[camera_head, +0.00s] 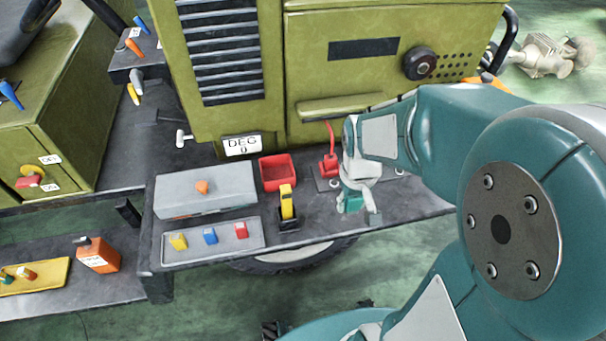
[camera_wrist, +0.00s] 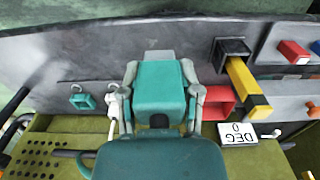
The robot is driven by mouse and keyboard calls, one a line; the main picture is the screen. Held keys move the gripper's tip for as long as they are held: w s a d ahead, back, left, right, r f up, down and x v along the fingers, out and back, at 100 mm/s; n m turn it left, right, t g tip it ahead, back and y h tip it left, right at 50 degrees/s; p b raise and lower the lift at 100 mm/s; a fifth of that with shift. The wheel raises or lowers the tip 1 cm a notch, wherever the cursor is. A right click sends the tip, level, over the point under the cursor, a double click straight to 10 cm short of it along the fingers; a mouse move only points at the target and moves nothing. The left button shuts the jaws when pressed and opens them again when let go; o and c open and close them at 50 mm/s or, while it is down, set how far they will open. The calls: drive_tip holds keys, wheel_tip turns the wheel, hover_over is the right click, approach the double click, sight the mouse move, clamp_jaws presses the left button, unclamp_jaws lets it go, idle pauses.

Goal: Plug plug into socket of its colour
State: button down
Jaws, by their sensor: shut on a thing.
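My gripper (camera_head: 358,205) reaches down at the right part of the dark bench. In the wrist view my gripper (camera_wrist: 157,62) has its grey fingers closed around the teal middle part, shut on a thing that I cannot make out. A red connector piece (camera_head: 330,164) with a red cable stands just left of my gripper in the head view; whether it is plug or socket I cannot tell. No socket is clearly visible in the head view.
A red bin (camera_head: 277,184) and a black stand with a yellow lever (camera_head: 287,204) are left of my gripper. Further left are a grey box (camera_head: 175,188) and a grey tray (camera_head: 188,257) with yellow, blue and red pieces. The green chassis (camera_head: 350,22) rises behind.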

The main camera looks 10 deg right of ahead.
drive_tip(key=shift+w, duration=0.1)
drive_tip(key=w+f, duration=0.3)
drive_tip(key=w, duration=0.2)
hover_over(315, 197)
drive_tip(key=f, duration=0.6)
drive_tip(key=shift+s+d, duration=0.3)
drive_tip(key=shift+w+d+f, duration=0.1)
drive_tip(key=shift+w+f, duration=0.25)
drive_tip(key=shift+f, duration=0.15)
drive_tip(key=f, duration=0.2)
drive_tip(key=shift+a+f, duration=0.25)
drive_tip(key=shift+f, duration=0.05)
drive_tip(key=shift+a+f, duration=0.2)
drive_tip(key=shift+a, duration=0.05)
drive_tip(key=shift+d, duration=0.1)
drive_tip(key=shift+c, duration=1.5)
unclamp_jaws()
drive_tip(key=shift+d+f, duration=0.1)
drive_tip(key=shift+d, duration=0.15)
drive_tip(key=shift+a, duration=0.2)
